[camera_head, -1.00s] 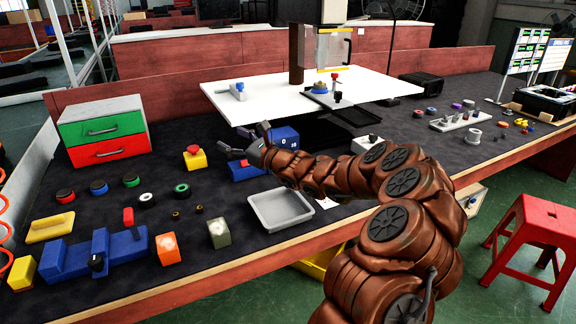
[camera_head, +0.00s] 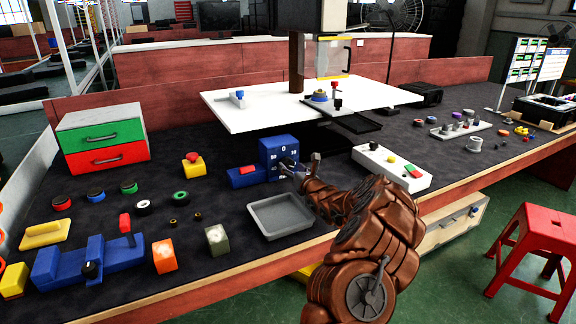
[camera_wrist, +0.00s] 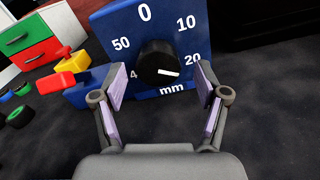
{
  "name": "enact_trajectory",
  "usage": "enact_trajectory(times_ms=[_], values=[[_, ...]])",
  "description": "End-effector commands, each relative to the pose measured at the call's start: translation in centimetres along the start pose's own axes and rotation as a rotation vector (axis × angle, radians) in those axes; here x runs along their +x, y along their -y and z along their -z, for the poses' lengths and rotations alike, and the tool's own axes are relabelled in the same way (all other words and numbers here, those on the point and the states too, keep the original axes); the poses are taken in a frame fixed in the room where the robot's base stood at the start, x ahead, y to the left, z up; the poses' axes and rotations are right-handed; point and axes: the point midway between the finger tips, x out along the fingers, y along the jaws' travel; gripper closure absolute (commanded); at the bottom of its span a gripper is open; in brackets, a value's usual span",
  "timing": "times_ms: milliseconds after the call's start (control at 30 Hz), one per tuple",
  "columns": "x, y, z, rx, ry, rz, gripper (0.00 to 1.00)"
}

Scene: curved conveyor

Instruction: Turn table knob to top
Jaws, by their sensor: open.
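The table knob (camera_wrist: 157,61) is a round black dial with a white pointer line, on the blue panel (camera_wrist: 188,17) of a blue box. In the wrist view the pointer faces right and slightly down, toward the 20 mark; the 0 is at the top. My gripper (camera_wrist: 160,83) is open, its two pads on either side of the knob, with gaps showing; I cannot tell how deep they reach. In the head view the blue box (camera_head: 277,150) stands on the dark table mat, and my gripper (camera_head: 298,172) is in front of it, partly hiding the knob.
A grey tray (camera_head: 281,224) sits just in front of the box. A white button panel (camera_head: 365,160) lies to the right. A yellow block with a red button (camera_head: 194,171) is to the left. The white raised board (camera_head: 225,105) is behind.

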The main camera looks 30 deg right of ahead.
Motion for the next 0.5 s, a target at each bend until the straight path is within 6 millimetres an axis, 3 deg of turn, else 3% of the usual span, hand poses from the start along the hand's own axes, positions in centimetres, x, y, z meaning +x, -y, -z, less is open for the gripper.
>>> enact_trajectory(times_ms=[200, 500], values=[[2.0, 0.0, 0.2, -0.001, -0.004, 0.0, 0.27], [3.0, -0.2, 0.0, 0.0, 0.0, -0.002, 0.27]])
